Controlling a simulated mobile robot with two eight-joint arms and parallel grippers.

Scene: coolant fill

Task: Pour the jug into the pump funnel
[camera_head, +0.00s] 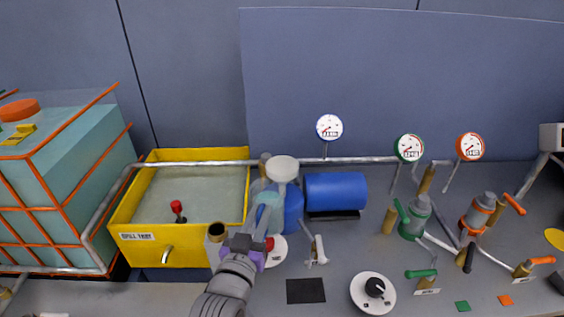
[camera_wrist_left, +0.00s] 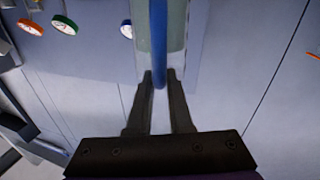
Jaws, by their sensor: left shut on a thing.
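My left gripper (camera_head: 257,236) is shut on the jug (camera_head: 268,207), a translucent pale-green vessel, in front of the blue pump. In the left wrist view the gripper (camera_wrist_left: 160,78) has its fingers on either side of the jug's blue strip, likely its handle (camera_wrist_left: 158,40). The pale round funnel (camera_head: 284,166) stands on top of the pump, just behind and above the jug. The jug overlaps the funnel's lower part and the pump body, so I cannot tell whether they touch. The jug's mouth and any stream are not clear. My right gripper is not in view.
A yellow spill tray (camera_head: 128,213) lies left of the jug, with a red-topped lever. A blue cylinder (camera_head: 337,190) is close on the right. A pipe (camera_head: 210,163) runs behind. Gauges, valves and a black-knobbed dial (camera_head: 373,292) fill the right. An orange-framed tank (camera_head: 60,170) stands far left.

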